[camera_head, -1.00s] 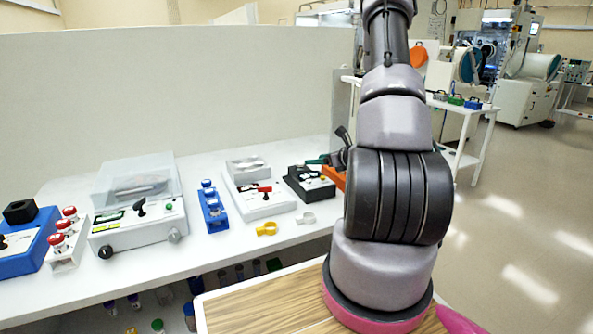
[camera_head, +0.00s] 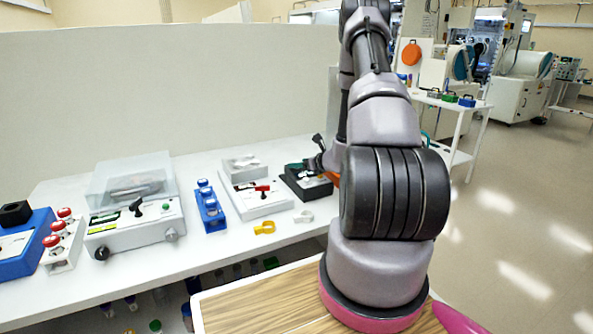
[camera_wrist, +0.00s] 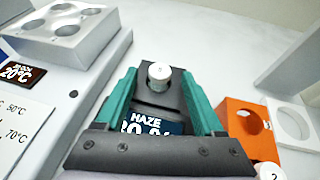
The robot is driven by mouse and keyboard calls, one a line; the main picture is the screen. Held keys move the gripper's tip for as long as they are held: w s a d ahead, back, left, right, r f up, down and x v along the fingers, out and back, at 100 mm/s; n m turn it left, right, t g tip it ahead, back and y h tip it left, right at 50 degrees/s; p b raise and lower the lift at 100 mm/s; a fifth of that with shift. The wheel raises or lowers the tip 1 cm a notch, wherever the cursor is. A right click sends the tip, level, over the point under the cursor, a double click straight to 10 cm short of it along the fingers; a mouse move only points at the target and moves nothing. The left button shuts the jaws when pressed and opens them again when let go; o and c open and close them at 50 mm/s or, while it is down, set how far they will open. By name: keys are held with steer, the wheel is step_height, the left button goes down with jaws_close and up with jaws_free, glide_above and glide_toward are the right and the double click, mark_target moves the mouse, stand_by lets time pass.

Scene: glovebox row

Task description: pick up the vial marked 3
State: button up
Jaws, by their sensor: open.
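A vial with a white cap (camera_wrist: 159,73) stands in the black haze meter (camera_wrist: 166,113). A small mark is on the cap, too small to read surely. My gripper (camera_wrist: 157,84) is open, with one teal finger on each side of the capped vial and a gap to both. In the head view my gripper (camera_head: 312,163) is over the black meter (camera_head: 306,186), and the vial cannot be made out there. A second white cap, marked 2 (camera_wrist: 270,172), shows at the lower right edge of the wrist view, beside an orange rack (camera_wrist: 243,126).
A blue rack of vials (camera_head: 210,208) and a clear-lidded machine (camera_head: 133,215) stand farther left. A yellow clip (camera_head: 264,228) and a white clip (camera_head: 303,217) lie in front. A tall partition (camera_head: 160,90) stands behind.

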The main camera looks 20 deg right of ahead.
jaws_close()
steer(key=shift+r, duration=0.1)
